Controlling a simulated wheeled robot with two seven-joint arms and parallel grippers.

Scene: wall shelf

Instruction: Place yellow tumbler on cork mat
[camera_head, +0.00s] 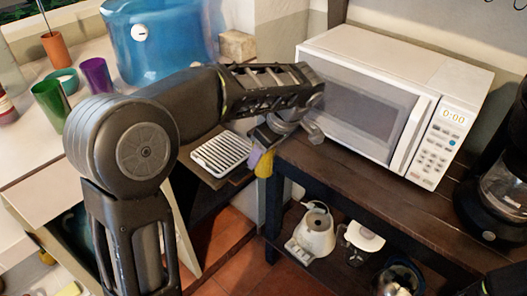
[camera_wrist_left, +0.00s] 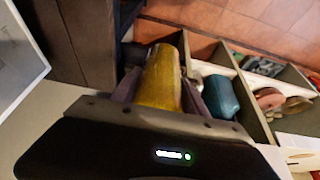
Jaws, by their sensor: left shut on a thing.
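The yellow tumbler (camera_head: 264,164) is between the fingers of my left gripper (camera_head: 259,155), which is shut on it. In the head view it hangs at the left end of the dark wooden counter, partly hidden by the fingers. The tumbler also shows in the left wrist view (camera_wrist_left: 160,78), held between the two fingers, with floor and open compartments beyond it. I cannot make out a cork mat in either view. My right gripper is not in view.
A white microwave (camera_head: 385,100) stands on the dark counter (camera_head: 375,195), with a coffee maker (camera_head: 503,185) at right. A white drip grille (camera_head: 221,152) is left of the tumbler. Green (camera_head: 50,103) and purple (camera_head: 96,75) cups stand at left. The counter's front strip is clear.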

